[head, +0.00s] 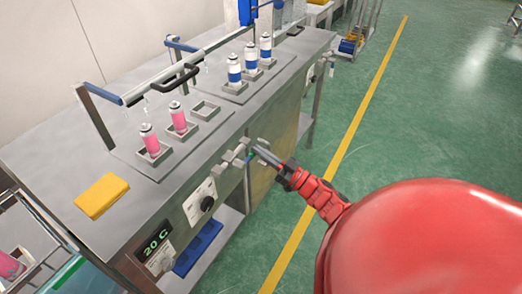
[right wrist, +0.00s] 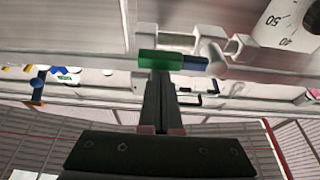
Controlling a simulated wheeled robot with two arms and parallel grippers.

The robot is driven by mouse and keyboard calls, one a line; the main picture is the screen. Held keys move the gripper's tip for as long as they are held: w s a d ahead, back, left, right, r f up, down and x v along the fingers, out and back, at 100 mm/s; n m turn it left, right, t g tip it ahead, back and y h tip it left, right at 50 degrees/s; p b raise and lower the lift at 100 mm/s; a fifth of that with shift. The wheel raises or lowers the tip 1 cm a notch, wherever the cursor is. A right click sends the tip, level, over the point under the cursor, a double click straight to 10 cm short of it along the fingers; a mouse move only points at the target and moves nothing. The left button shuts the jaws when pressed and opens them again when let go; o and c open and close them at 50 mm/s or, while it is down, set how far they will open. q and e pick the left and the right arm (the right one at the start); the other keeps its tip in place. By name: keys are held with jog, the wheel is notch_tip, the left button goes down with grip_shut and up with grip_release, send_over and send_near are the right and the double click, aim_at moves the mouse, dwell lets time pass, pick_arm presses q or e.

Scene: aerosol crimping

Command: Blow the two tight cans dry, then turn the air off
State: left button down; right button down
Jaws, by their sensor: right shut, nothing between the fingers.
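Two pink cans (head: 151,141) (head: 178,118) stand upright in square holders on the bench; a third holder (head: 206,110) beside them is empty. Three white-and-blue cans (head: 250,56) stand in holders farther back. A grey bar with small nozzles (head: 136,93) spans above the pink cans. Grey valve fittings (head: 233,153) sit on the bench front. My right gripper (head: 258,148) is shut and empty at these fittings. In the right wrist view its fingers (right wrist: 164,82) point at a green and blue valve lever (right wrist: 160,60); contact is unclear. My left gripper is out of view.
A yellow sponge (head: 102,196) lies on the bench's near end. The bench front carries a black dial (head: 207,204) and a display reading 20 C (head: 156,243). A blue tray (head: 198,248) sits below.

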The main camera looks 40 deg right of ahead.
jog(key=shift+f+m+h+p, duration=0.1)
jog(key=shift+m+h+p, duration=0.3)
jog(key=shift+m, duration=0.1)
jog(key=shift+f+m, duration=0.15)
jog(key=shift+m, duration=0.15)
jog(key=s+a+f+m+g+h+p, duration=0.1)
jog(key=a+f+m+h+p, duration=0.1)
jog(key=m, duration=0.8)
jog(key=s+a+f+m+g+h+p, duration=0.1)
jog(key=a+f+m+h+p, duration=0.1)
jog(key=f+m+h+p, duration=0.2)
jog(key=shift+a+f+m+h+p, duration=0.55)
jog(key=shift+m+p, duration=1)
jog(key=shift+m, duration=1.85)
jog(key=shift+d+f, duration=0.15)
jog(key=shift+d, duration=0.05)
